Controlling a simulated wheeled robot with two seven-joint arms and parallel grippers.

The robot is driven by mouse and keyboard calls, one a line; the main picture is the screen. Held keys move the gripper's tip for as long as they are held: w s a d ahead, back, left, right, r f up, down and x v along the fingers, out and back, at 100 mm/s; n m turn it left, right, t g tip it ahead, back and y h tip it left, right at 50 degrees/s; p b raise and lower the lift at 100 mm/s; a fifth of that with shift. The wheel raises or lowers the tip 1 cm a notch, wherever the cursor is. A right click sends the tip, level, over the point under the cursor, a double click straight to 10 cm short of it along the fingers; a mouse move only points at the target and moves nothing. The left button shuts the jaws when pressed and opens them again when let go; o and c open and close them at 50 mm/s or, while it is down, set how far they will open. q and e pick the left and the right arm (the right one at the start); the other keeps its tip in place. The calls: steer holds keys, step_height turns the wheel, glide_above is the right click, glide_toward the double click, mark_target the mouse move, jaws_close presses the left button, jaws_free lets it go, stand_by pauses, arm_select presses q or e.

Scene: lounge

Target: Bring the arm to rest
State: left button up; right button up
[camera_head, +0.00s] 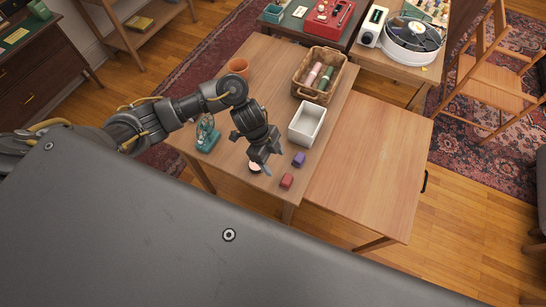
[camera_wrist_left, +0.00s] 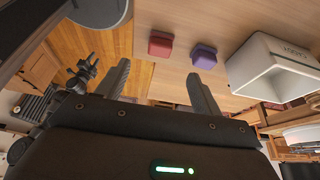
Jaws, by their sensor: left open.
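My left arm reaches in from the left over the wooden table (camera_head: 220,150). Its gripper (camera_head: 262,172) is above the table's near part. In the left wrist view the two fingers of this gripper (camera_wrist_left: 160,85) stand wide apart with nothing between them. A red block (camera_head: 286,181) and a purple block (camera_head: 299,159) lie on the table just right of the gripper. They also show in the wrist view, the red block (camera_wrist_left: 161,44) and the purple block (camera_wrist_left: 203,56), beyond the fingers. A small pinkish round thing at the gripper is partly hidden. My right gripper is not in view.
A white bin (camera_head: 307,123) stands right of the gripper. A wicker basket (camera_head: 319,74) with rolled items is behind it. A teal object (camera_head: 207,135) and an orange pot (camera_head: 238,67) stand near the arm. The lower wooden surface (camera_head: 370,165) at right is clear.

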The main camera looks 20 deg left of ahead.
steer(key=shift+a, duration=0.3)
